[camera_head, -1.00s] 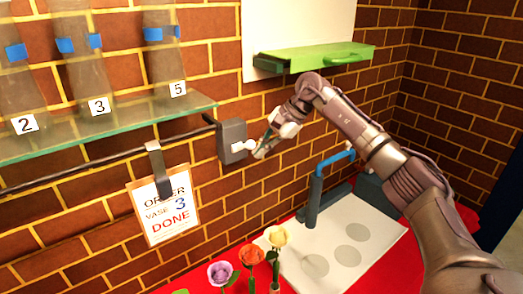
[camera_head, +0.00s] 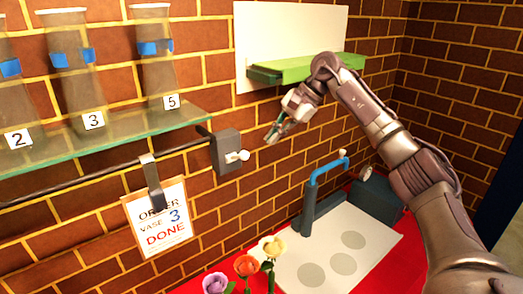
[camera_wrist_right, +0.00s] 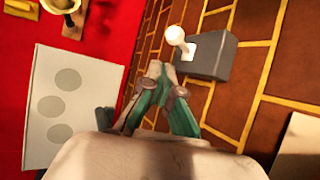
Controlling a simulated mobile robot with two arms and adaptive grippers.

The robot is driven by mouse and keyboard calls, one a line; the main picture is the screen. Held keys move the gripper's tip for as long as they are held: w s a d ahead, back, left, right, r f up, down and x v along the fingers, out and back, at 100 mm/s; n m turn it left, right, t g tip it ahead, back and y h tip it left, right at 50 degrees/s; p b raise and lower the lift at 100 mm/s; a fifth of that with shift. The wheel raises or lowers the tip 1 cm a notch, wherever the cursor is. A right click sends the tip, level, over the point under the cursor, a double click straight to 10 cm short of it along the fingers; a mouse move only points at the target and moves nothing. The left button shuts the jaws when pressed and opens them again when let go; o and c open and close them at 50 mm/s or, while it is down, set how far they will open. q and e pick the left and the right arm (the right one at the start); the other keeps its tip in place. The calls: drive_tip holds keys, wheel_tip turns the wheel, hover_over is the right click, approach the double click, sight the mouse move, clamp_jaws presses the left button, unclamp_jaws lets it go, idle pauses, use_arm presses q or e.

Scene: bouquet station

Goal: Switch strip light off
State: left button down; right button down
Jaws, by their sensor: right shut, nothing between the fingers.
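A grey switch box (camera_head: 226,151) with a white lever (camera_head: 240,156) is fixed to the brick wall, at the right end of a dark rail. My right gripper (camera_head: 271,138) is shut and empty, to the right of the lever and apart from it. In the right wrist view its fingertips (camera_wrist_right: 158,70) are together, just below and left of the switch box (camera_wrist_right: 210,55), whose white lever (camera_wrist_right: 176,36) sticks out towards the left. I cannot identify the strip light itself for certain. My left gripper is out of view.
A glass shelf (camera_head: 100,141) with numbered vases is at left, above an order card (camera_head: 158,222) reading "DONE". A blue tap-like pipe (camera_head: 310,195), a white mat (camera_head: 312,245) and flowers are below.

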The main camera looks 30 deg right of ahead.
drive_tip(key=shift+v, duration=2.05)
